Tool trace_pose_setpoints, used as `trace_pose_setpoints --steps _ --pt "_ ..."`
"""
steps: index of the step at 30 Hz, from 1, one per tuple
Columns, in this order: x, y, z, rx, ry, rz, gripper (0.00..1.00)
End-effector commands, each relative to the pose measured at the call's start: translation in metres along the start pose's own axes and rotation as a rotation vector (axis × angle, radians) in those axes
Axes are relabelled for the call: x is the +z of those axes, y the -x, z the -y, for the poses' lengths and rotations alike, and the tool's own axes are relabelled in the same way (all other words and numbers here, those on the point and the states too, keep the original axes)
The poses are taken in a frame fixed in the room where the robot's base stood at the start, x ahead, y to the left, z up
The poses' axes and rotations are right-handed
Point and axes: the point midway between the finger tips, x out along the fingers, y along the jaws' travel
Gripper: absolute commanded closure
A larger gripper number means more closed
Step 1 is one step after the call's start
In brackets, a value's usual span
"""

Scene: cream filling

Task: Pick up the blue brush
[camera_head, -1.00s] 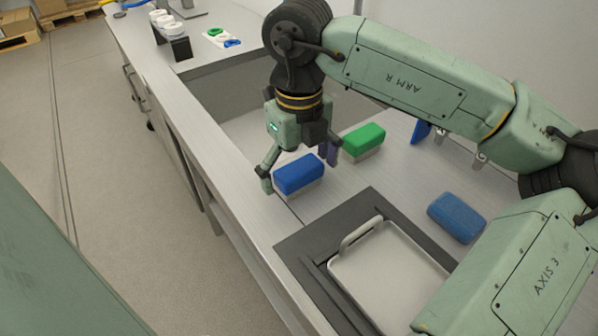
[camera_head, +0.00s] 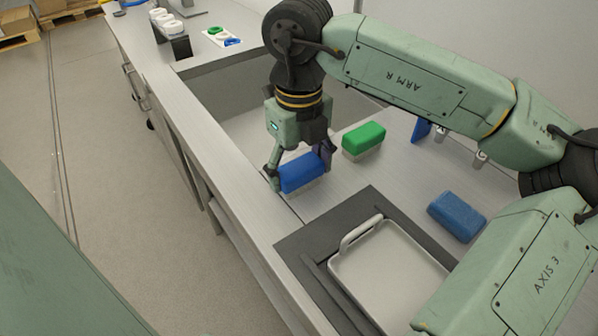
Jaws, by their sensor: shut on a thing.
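The blue brush (camera_head: 300,172) has a blue block top and a pale bristle underside. It is at the left end of the work surface, close to its front edge. My gripper (camera_head: 301,172) points down over it and is shut on it, with one finger at each end. The finger at the far right end is partly dark against the brush. I cannot tell whether the bristles still touch the surface.
A green brush (camera_head: 363,139) stands just right of my gripper. A blue sponge-like block (camera_head: 456,216) lies further right. A pale tray with a handle (camera_head: 390,262) sits on a dark mat in front. A sunken basin (camera_head: 240,108) lies behind.

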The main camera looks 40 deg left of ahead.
Motion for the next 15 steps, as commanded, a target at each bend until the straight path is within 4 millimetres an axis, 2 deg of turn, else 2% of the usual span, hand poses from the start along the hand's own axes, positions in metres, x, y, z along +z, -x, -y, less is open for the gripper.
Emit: trace_pose_setpoints --steps 8,11,15 --pt "0.0 0.006 0.0 -0.001 -0.001 0.001 0.58" --pt "0.001 0.014 0.0 -0.002 -0.001 0.002 0.58" --pt "0.001 0.034 0.0 -0.003 -0.002 0.002 0.58"
